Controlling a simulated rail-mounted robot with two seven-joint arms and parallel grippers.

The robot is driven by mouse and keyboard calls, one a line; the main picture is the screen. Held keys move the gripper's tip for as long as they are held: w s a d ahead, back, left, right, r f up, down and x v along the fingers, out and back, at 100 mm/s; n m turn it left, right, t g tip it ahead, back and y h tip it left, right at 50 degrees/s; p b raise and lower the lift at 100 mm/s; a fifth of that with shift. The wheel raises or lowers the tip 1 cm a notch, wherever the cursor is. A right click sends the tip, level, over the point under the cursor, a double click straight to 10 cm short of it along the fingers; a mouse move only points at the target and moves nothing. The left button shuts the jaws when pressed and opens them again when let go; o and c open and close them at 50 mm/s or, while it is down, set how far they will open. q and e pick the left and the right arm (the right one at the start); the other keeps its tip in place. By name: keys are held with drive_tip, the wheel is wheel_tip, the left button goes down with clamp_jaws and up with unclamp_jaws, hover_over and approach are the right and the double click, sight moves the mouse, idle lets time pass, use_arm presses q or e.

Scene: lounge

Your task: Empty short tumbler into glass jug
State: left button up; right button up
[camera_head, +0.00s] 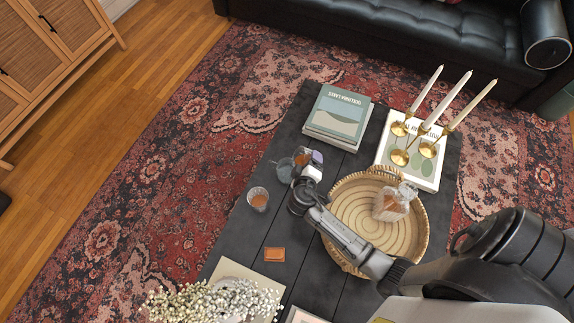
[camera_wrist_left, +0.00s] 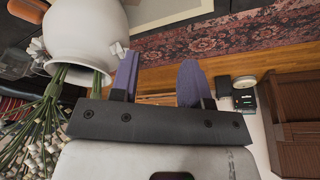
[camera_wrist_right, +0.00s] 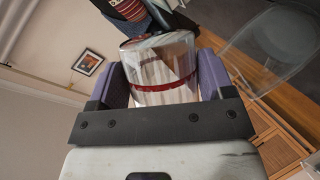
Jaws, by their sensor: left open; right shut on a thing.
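My right gripper (camera_head: 307,167) is shut on the short tumbler (camera_wrist_right: 165,75), a clear glass with a red band across it in the right wrist view. In the head view the gripper partly hides the tumbler, and an orange-brown patch shows there. The glass jug (camera_head: 285,171) stands on the dark table just left of the gripper. Its clear wall also shows in the right wrist view (camera_wrist_right: 275,50), beside the tumbler. I cannot tell whether liquid is passing between them. My left gripper (camera_wrist_left: 158,75) is open and empty, outside the head view.
A glass with brown contents (camera_head: 258,199) stands left of the gripper. A white vase (camera_wrist_left: 88,40) is near my left gripper.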

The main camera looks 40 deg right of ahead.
drive_tip(key=shift+w+r+n, duration=0.1)
drive_tip(key=shift+r+n, duration=0.1)
drive_tip(key=shift+n, duration=0.2)
drive_tip(key=shift+a+f+h, duration=0.1)
drive_tip(key=shift+h, duration=0.3)
drive_tip(key=shift+f+n, duration=0.1)
drive_tip(key=shift+n, duration=0.2)
drive_tip(key=shift+w+a+f+g, duration=0.1)
drive_tip(key=shift+f+g, duration=0.05)
drive_tip(key=shift+g, duration=0.15)
drive_tip(key=shift+w+a+r+n+h, duration=0.2)
drive_tip(key=shift+n+h, duration=0.1)
drive_tip(key=shift+n, duration=0.1)
drive_tip(key=shift+w+a+r+n+h+p, duration=0.3)
drive_tip(key=shift+n+p, duration=0.1)
drive_tip(key=shift+p, duration=0.1)
idle(0.4)
drive_tip(key=shift+w+a+r+n+g+p, duration=0.1)
drive_tip(key=shift+r+n+g+p, duration=0.05)
drive_tip(key=shift+n+g+p, duration=0.2)
